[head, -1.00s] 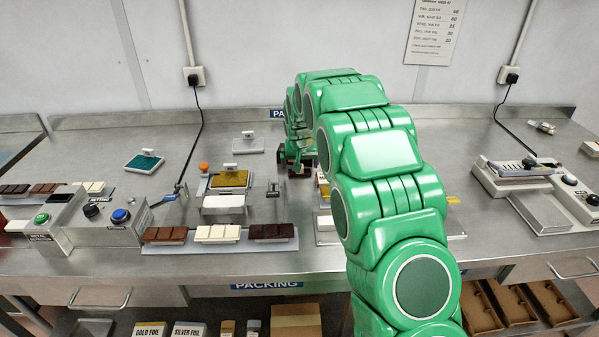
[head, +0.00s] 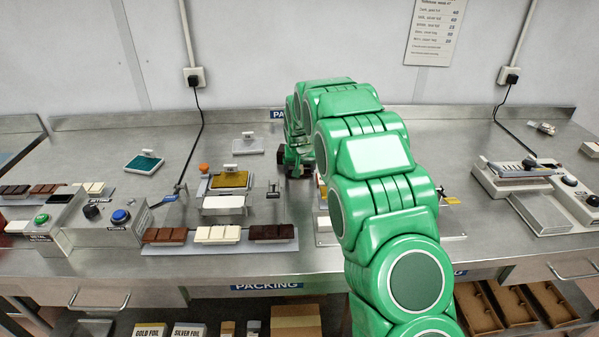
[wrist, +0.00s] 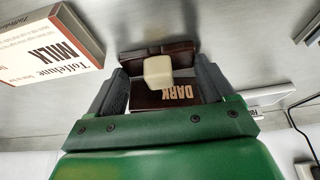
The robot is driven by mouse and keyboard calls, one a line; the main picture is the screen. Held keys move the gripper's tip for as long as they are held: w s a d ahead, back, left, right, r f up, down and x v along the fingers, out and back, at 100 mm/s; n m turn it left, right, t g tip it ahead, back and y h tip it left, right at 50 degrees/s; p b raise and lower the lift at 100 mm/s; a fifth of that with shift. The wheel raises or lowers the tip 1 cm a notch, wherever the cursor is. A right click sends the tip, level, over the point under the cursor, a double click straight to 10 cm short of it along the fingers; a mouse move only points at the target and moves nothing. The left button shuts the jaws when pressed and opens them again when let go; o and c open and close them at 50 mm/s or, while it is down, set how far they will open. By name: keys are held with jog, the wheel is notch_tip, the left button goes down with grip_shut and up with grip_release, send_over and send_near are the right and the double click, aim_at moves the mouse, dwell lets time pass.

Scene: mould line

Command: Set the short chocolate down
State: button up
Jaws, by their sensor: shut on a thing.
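My gripper (wrist: 162,85) is shut on a dark brown piece (wrist: 135,62), seen between the grey fingers in the wrist view, which I take as the short chocolate. A small cream block (wrist: 157,71) shows in front of it. A dark panel lettered DARK (wrist: 165,96) shows between the fingers; I cannot tell whether it is part of the held piece. In the head view my gripper (head: 291,160) is beyond the green arm, over the middle of the bench. The held piece is hidden there, and its contact with the bench cannot be told.
A Toffelune MILK carton (wrist: 60,42) lies left of the gripper in the wrist view.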

aim_at(300, 168)
notch_tip(300, 168, up, 3)
jog(key=shift+s+r, duration=0.1)
jog(key=shift+r, duration=0.05)
jog(key=shift+s+r, duration=0.25)
jog(key=s+d+r, duration=0.1)
jog(key=s+r, duration=0.8)
jog(key=s, duration=0.4)
jog(key=shift+d, duration=0.35)
